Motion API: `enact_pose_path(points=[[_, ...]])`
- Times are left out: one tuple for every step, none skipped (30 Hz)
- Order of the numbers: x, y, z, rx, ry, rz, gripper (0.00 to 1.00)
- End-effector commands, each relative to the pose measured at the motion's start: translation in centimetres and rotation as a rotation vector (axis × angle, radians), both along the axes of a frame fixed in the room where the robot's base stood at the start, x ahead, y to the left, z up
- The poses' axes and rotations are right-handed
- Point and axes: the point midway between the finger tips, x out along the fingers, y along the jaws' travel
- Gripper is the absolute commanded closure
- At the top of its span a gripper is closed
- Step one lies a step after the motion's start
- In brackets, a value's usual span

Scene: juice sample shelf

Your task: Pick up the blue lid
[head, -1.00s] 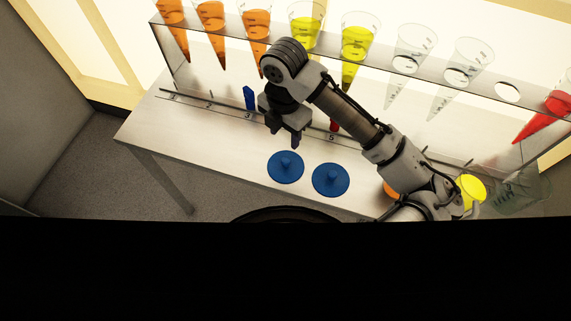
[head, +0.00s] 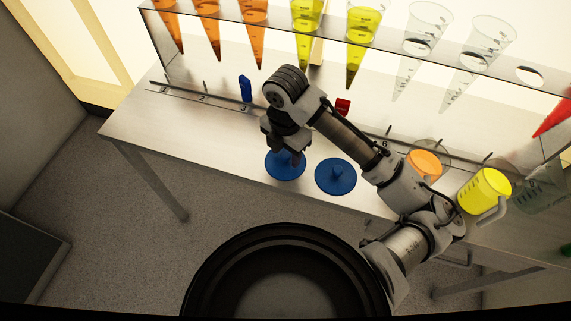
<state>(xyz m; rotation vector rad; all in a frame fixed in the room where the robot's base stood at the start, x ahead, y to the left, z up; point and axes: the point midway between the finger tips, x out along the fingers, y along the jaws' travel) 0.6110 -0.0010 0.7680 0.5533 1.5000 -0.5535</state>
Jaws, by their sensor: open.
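Two blue lids with small knobs lie on the metal table. The left blue lid (head: 280,173) is partly hidden under my gripper (head: 290,158). The right blue lid (head: 336,178) lies beside it in full view, apart from my gripper. My gripper points down over the left lid, around or just above its knob. The fingers are open. I cannot tell whether they touch the lid, and the knob is mostly covered.
A yellow jug (head: 484,191) and an orange-filled cup (head: 425,164) stand at right. The table's front left is bare.

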Motion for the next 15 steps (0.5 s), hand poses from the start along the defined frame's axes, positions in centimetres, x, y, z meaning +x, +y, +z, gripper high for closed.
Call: enact_pose_path(points=[[0.0, -0.01, -0.74, 0.0, 0.0, 0.0, 0.52], [0.0, -0.01, -0.81, 0.0, 0.0, 0.0, 0.52], [0.0, -0.01, -0.8, 0.0, 0.0, 0.0, 0.52], [0.0, -0.01, -0.75, 0.0, 0.0, 0.0, 0.52], [0.01, -0.01, -0.7, 0.0, 0.0, 0.0, 0.52], [0.0, 0.0, -0.65, 0.0, 0.0, 0.0, 0.52], [0.01, -0.01, -0.64, 0.0, 0.0, 0.0, 0.52], [0.0, 0.0, -0.64, 0.0, 0.0, 0.0, 0.52], [0.0, 0.0, -0.64, 0.0, 0.0, 0.0, 0.55], [0.0, 0.0, -0.64, 0.0, 0.0, 0.0, 0.59], [0.01, 0.01, -0.63, 0.0, 0.0, 0.0, 0.62], [0.0, 0.0, -0.63, 0.0, 0.0, 0.0, 0.68], [0.0, 0.0, -0.63, 0.0, 0.0, 0.0, 0.72], [0.01, 0.01, -0.63, 0.0, 0.0, 0.0, 0.76], [0.01, 0.01, -0.63, 0.0, 0.0, 0.0, 0.81]])
